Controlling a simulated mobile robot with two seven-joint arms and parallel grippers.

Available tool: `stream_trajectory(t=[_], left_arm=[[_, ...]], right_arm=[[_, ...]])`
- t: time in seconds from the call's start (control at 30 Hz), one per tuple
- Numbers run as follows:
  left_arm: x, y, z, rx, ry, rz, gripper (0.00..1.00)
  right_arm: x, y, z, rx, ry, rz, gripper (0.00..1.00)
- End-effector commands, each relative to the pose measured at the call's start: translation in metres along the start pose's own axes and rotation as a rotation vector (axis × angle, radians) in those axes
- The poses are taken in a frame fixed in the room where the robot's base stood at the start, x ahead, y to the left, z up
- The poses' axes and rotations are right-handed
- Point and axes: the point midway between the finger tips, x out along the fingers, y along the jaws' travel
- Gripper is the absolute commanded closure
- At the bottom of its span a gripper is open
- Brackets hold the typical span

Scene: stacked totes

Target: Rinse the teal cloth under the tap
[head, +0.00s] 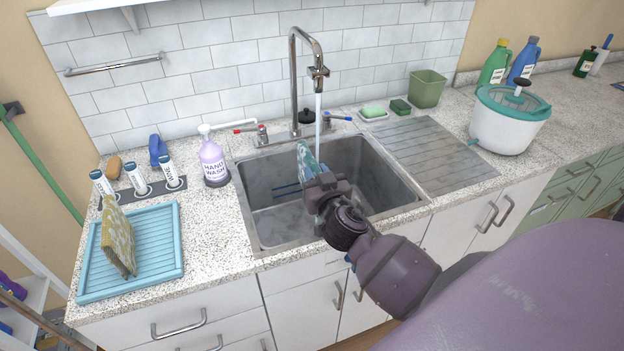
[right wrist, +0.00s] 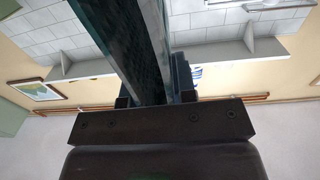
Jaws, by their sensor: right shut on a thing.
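The teal cloth (head: 307,160) hangs over the sink (head: 268,205), a steel basin, at the end of my right gripper (head: 322,187). My right gripper is shut on it, and its fingertips partly hide the cloth. The cloth also shows close up between the fingers in the right wrist view (right wrist: 125,45). The tap (head: 294,85) stands behind the basin, and a stream of water (head: 318,115) runs from its spout down to the cloth. Where the water lands is partly hidden. My left gripper is not in view.
A blue ribbed tray (head: 165,285) with a patterned cloth (head: 118,240) stands left. A hand wash bottle (head: 213,163) is by the sink's left edge. A ridged drainboard (head: 430,150) and a white tub with teal lid (head: 505,128) are at right. A green cup (head: 427,90) stands behind.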

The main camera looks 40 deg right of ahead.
Motion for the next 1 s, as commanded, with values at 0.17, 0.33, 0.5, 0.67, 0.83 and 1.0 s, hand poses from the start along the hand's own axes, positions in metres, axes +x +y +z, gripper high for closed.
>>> stream_trajectory(t=[0.17, 0.33, 0.5, 0.67, 0.83, 1.0], left_arm=[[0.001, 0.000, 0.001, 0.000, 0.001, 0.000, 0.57], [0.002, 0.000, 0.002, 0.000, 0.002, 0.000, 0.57], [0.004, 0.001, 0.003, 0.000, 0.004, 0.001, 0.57], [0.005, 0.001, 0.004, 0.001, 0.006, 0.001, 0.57], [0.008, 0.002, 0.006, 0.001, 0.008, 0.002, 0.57], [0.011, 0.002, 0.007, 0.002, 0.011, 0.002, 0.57]], right_arm=[[0.011, 0.010, 0.003, -0.002, 0.001, -0.001, 0.98], [0.021, 0.019, 0.006, -0.003, 0.000, 0.000, 0.98], [0.030, 0.028, 0.009, -0.003, 0.001, -0.001, 0.98], [0.039, 0.036, 0.012, 0.001, 0.000, 0.000, 0.98], [0.049, 0.045, 0.014, 0.001, 0.001, 0.000, 0.98], [0.058, 0.053, 0.017, 0.000, 0.000, 0.000, 0.98]])
